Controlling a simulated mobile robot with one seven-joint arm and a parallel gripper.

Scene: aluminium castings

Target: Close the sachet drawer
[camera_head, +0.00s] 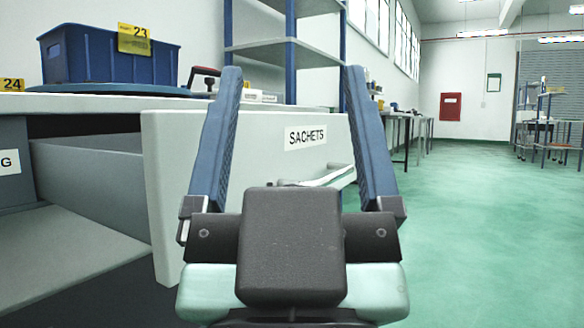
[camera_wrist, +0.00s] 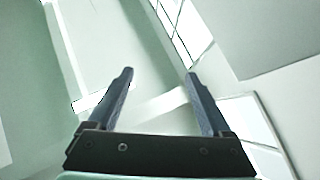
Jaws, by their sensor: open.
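The sachet drawer (camera_head: 172,165) is pulled out from under the worktop at the left in the head view. Its pale front carries a "SACHETS" label (camera_head: 305,137), and its grey side runs back under the worktop. A pale bar handle (camera_head: 335,177) shows low on the front, partly hidden by my gripper. My gripper (camera_head: 293,70) is open and empty, in front of the drawer face in the picture, its blue fingers pointing up. I cannot tell how far it is from the front. The wrist view shows my open fingers (camera_wrist: 159,73) against pale surfaces; no drawer is recognisable there.
Blue-framed shelving (camera_head: 265,48) rises behind the drawer.

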